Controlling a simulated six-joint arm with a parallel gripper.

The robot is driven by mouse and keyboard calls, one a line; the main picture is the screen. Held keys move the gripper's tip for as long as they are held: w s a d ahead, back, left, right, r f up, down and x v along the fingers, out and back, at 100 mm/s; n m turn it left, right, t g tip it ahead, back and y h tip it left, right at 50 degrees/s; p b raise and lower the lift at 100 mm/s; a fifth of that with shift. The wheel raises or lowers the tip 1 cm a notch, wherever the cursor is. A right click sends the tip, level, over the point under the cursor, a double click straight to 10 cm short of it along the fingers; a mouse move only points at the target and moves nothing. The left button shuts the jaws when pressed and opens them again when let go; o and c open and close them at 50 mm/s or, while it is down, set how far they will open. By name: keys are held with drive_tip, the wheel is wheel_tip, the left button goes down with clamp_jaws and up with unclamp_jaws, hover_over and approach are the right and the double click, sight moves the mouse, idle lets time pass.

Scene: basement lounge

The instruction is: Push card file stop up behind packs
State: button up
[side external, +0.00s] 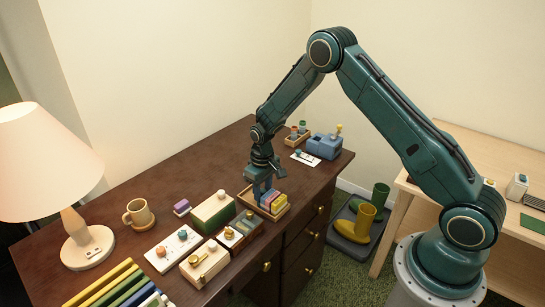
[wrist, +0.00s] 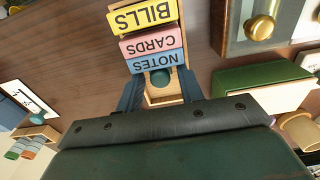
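The card file is a shallow light-wood tray (side external: 283,211) near the desk's front edge. It holds a blue NOTES pack (wrist: 156,62), a pink CARDS pack (wrist: 151,44) and a yellow BILLS pack (wrist: 143,17) in a row. The stop, with a round teal knob (wrist: 160,78), is beside the NOTES pack, on my gripper's side; its body is mostly hidden. My gripper (side external: 264,194) is low over the tray's left end. Its fingers are apart, one on each side of the knob in the wrist view (wrist: 160,93). I cannot tell whether they touch the stop.
A blue-grey box (side external: 324,146) and small wooden rack (side external: 298,136) stand behind right. Bare desk (side external: 190,165) lies behind the tray.

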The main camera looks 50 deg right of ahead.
drive_tip(key=shift+s+r, duration=0.15)
drive_tip(key=shift+r, duration=1)
drive_tip(key=shift+s+r, duration=0.15)
drive_tip(key=shift+r, duration=1)
drive_tip(key=shift+r, duration=0.1)
drive_tip(key=shift+r, duration=0.3)
drive_tip(key=s+a+r+t, duration=0.1)
drive_tip(key=s+a+r, duration=0.1)
drive_tip(key=s+r, duration=0.65)
drive_tip(key=s+a+r+t, duration=0.1)
drive_tip(key=s+r+t, duration=0.15)
drive_tip(key=r, duration=1.15)
drive_tip(key=s+a+r+t, duration=0.1)
drive_tip(key=s+r, duration=0.1)
drive_tip(key=s, duration=0.8)
drive_tip(key=s+a+r+t, duration=0.1)
drive_tip(key=s+r, duration=0.2)
drive_tip(key=s, duration=0.7)
drive_tip(key=shift+s+a+r, duration=0.25)
drive_tip(key=shift+s+r, duration=0.05)
drive_tip(key=shift+r, duration=0.05)
